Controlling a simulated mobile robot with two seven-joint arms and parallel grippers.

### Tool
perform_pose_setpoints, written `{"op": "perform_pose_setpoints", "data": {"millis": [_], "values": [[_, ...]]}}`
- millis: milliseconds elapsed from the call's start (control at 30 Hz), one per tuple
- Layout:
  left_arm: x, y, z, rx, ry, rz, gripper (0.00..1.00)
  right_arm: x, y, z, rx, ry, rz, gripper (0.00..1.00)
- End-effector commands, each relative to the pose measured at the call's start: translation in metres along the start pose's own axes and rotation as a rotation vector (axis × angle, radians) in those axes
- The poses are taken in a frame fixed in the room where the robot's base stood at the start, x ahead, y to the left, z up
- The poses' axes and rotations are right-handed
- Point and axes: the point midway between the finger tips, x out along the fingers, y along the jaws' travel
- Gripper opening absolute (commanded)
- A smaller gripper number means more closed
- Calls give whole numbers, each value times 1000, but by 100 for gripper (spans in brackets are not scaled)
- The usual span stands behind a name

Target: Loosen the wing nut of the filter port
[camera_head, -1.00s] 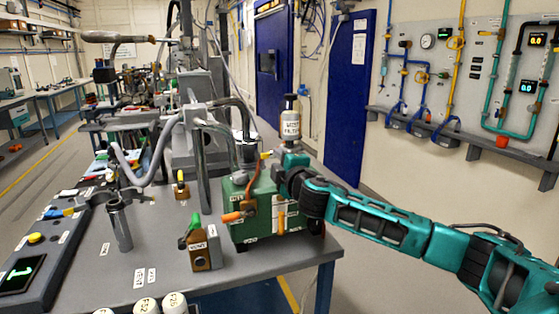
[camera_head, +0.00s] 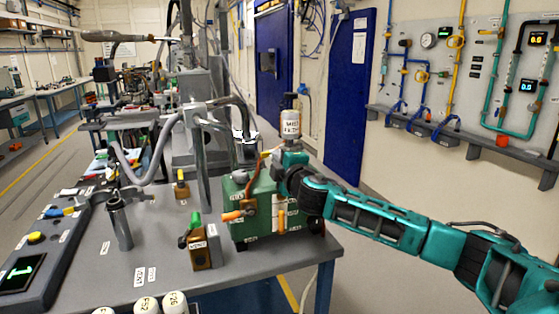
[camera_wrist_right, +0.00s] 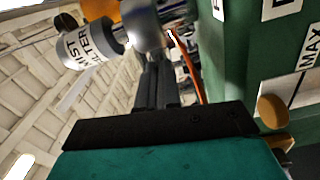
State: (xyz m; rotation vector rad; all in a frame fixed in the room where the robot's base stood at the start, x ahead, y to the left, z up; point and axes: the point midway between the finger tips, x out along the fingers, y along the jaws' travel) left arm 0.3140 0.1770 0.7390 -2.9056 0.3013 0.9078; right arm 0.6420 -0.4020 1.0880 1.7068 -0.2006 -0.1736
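I cannot make out the wing nut clearly. My right gripper (camera_head: 279,158) is at the fitting, just below the filter. In the right wrist view its dark fingers (camera_wrist_right: 160,72) are close together, their tips against or just in front of the fitting. Their grip is hidden. My left gripper is out of view.
An orange cable (camera_wrist_right: 188,65) runs beside the fingers, close to the green pump wall. A block with a green-handled valve (camera_head: 200,247) and a metal post (camera_head: 120,225) stand on the grey bench (camera_head: 165,265). Metal hoses arch behind the pump.

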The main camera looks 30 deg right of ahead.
Motion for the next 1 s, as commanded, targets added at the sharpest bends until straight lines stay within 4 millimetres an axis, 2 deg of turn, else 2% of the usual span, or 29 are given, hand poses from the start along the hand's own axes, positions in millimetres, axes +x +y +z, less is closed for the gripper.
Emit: {"op": "perform_pose_setpoints", "data": {"millis": [267,467,700,1000], "values": [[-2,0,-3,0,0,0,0,0,1,0,-30,-1,-1,0],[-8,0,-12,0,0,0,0,0,2,0,-125,-1,-2,0],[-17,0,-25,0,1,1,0,0,2,0,-327,-2,-3,0],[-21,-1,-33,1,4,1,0,0,1,0,-614,-2,0,0]]}}
